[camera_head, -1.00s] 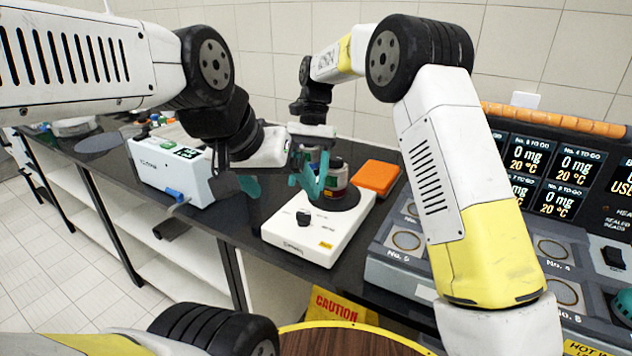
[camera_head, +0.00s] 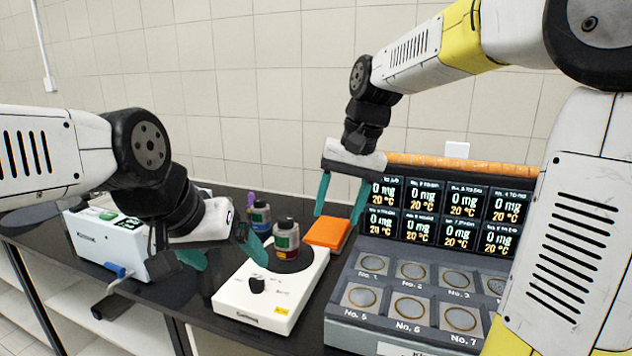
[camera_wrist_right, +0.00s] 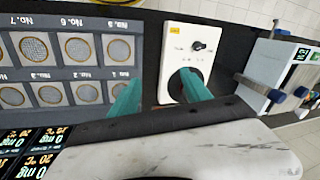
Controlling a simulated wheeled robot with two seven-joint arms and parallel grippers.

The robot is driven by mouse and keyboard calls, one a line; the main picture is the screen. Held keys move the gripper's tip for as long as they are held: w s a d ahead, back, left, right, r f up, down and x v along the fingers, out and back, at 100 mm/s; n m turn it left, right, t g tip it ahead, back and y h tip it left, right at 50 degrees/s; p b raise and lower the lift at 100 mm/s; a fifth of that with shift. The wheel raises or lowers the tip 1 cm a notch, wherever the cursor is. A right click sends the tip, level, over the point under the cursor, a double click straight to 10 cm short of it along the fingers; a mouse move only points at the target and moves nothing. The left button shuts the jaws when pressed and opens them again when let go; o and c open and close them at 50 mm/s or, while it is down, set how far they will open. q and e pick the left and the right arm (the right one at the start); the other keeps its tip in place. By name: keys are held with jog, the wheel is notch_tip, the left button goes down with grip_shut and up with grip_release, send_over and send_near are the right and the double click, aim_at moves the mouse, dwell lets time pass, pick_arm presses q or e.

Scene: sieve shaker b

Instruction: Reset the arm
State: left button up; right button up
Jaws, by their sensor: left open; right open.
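My left gripper (camera_head: 222,254) is open, with teal fingers apart, low at the left front of the small white device (camera_head: 240,298). My right gripper (camera_head: 337,216) is open and empty, fingers pointing down, above the orange block (camera_head: 326,232). In the right wrist view the right gripper (camera_wrist_right: 160,92) shows its two teal fingers spread, with nothing held between them. A dark bottle with a grey cap (camera_head: 286,240) stands upright on the white device's round black plate. A second bottle (camera_head: 261,217) stands behind it.
A grey station (camera_head: 390,325) with numbered round sieve wells and display screens stands at the right. Another white device (camera_head: 88,235) with a green screen is at the left. The dark counter (camera_head: 200,290) holds them, with a tiled wall behind.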

jog(key=s+d+f+n+t, duration=0.1)
jog(key=s+d+t, duration=0.4)
jog(key=s+d, duration=0.5)
jog(key=s+f, duration=0.1)
jog(key=s, duration=0.2)
jog(key=shift+s, duration=0.4)
